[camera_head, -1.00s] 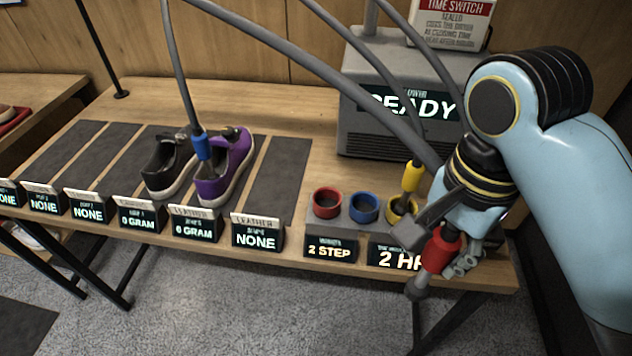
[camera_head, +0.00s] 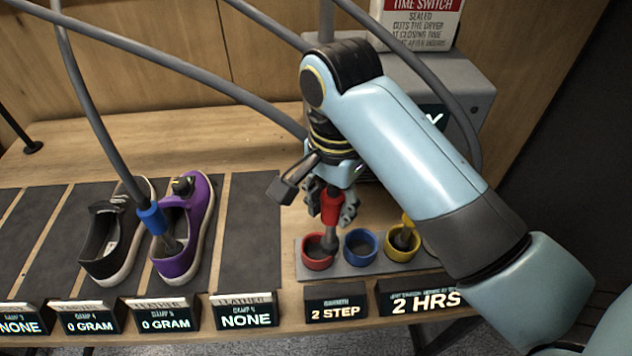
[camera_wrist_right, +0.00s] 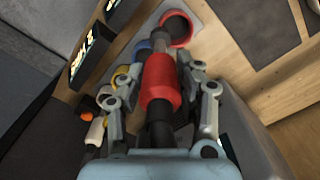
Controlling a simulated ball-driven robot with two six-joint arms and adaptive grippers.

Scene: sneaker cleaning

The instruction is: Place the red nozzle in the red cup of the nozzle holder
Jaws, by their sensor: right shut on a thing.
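My right gripper (camera_head: 331,207) is shut on the red nozzle (camera_head: 331,203), which hangs with its grey tip pointing down. The red nozzle also shows in the right wrist view (camera_wrist_right: 161,82) between the fingers. The red cup (camera_head: 318,262) is at the left end of the grey nozzle holder (camera_head: 384,268). In the head view the nozzle tip overlaps the right part of the red cup; I cannot tell whether it is inside or just above. In the right wrist view the tip points at the red cup (camera_wrist_right: 187,30). My left gripper is not in view.
The blue cup (camera_head: 361,246) is empty beside the red one. The yellow cup (camera_head: 403,243) holds a yellow nozzle (camera_head: 407,222). A blue nozzle (camera_head: 152,218) stands in the purple sneaker (camera_head: 194,225), next to a black sneaker (camera_head: 112,245). Label displays line the front edge.

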